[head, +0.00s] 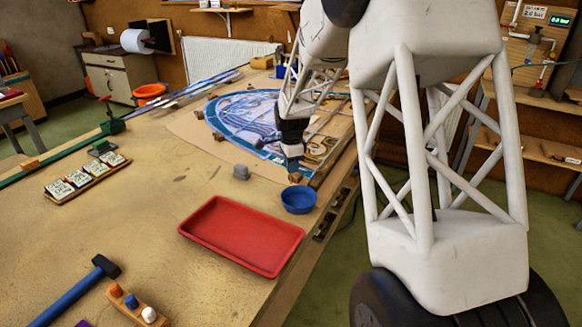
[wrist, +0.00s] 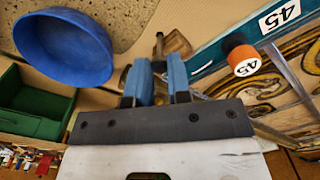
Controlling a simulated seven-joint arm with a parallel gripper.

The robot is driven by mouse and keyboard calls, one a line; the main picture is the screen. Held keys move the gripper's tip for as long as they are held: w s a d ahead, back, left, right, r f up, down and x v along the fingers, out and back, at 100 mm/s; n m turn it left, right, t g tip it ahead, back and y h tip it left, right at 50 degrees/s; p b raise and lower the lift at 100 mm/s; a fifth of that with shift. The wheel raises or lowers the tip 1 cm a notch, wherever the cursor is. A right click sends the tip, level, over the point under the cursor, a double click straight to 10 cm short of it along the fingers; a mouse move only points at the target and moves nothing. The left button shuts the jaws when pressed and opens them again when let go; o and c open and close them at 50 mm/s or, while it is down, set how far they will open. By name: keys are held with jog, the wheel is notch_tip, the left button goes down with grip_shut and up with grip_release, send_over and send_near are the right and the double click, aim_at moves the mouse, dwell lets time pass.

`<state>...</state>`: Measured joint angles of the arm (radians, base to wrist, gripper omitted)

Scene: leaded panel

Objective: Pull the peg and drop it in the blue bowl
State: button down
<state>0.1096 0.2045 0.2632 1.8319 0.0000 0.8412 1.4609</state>
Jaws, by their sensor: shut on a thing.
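The blue bowl (head: 298,201) stands on the table near its right edge, just in front of my gripper (head: 292,163). In the wrist view the bowl (wrist: 62,46) is at upper left, apart from the fingers, and its inside looks empty. My gripper (wrist: 164,78) has its two blue fingers close together, shut on the peg (wrist: 158,45). Only a slim dark end of the peg shows beyond the fingers; the rest is hidden. A small wooden block (wrist: 177,43) lies right beside it. I cannot tell whether the peg still touches the block.
The leaded panel (head: 240,108) lies behind my gripper. An orange-and-white cylinder marked 45 (wrist: 241,60) stands at the panel's edge, right of my fingers. A red tray (head: 242,236) is in front of the bowl. A green box (wrist: 32,105) shows at lower left.

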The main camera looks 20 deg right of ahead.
jog(key=shift+r, duration=0.85)
dwell(0.4)
jog(key=shift+r, duration=2.4)
jog(key=s+r, duration=0.5)
jog(key=s, duration=0.1)
jog(key=s+a+f, duration=0.1)
jog(key=s+f, duration=0.3)
jog(key=s, duration=0.1)
dwell(0.5)
jog(key=shift+s+f, duration=0.1)
jog(key=shift+f, duration=0.2)
dwell(0.6)
jog(key=shift+f, duration=0.8)
